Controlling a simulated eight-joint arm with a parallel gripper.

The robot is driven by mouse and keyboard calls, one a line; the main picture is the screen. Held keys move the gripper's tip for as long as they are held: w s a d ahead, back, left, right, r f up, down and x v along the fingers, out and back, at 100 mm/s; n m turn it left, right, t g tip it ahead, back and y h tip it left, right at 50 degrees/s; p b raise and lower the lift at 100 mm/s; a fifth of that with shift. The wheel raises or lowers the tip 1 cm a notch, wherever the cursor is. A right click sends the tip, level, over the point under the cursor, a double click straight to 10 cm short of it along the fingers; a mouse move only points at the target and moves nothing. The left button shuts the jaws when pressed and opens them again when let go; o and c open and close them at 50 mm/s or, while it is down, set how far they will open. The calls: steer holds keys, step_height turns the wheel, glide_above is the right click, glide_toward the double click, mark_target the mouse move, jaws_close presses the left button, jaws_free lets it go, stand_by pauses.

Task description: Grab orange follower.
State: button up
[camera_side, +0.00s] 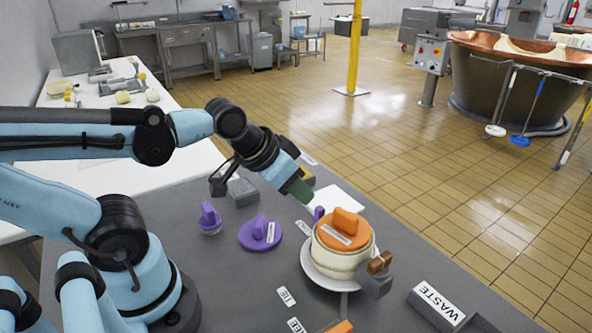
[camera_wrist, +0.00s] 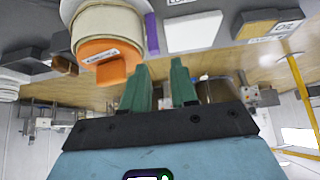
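The orange follower (camera_side: 333,238), a disc with a raised block handle and a white label, sits on top of the cream round mould (camera_side: 342,262). The mould stands on a white round plate (camera_side: 312,272). In the upside-down wrist view the orange follower (camera_wrist: 96,52) is left of the fingers, on the mould (camera_wrist: 105,24). My gripper (camera_side: 305,196) is above and to the left of the follower in the side view, apart from it. Its two green fingers (camera_wrist: 165,88) are spread in the wrist view, with nothing between them.
A large purple follower (camera_side: 255,236) and a small purple one (camera_side: 209,218) are to the left. A brown-topped grey block (camera_side: 377,280) stands close at the mould's right. A WASTE box (camera_side: 437,305) is further right. A white sheet (camera_side: 345,203) lies behind.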

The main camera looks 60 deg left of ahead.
mark_target(344, 212)
steer(key=o, duration=0.4)
steer(key=shift+c, duration=0.2)
steer(key=shift+f, duration=0.1)
steer(key=w+a+r+m+g+h, duration=0.1)
steer(key=w+a+m+g+h, duration=0.1)
steer(key=m+h, duration=0.55)
steer(key=w+a+m+g+h, duration=0.1)
steer(key=m+g+h, duration=0.2)
steer(key=m+h, duration=0.4)
steer(key=shift+m+y, duration=0.55)
steer(key=shift+m, duration=0.1)
steer(key=x, duration=1.1)
steer(key=shift+w+d+f, duration=0.15)
steer(key=shift+d+f, duration=0.05)
steer(key=shift+d, duration=0.05)
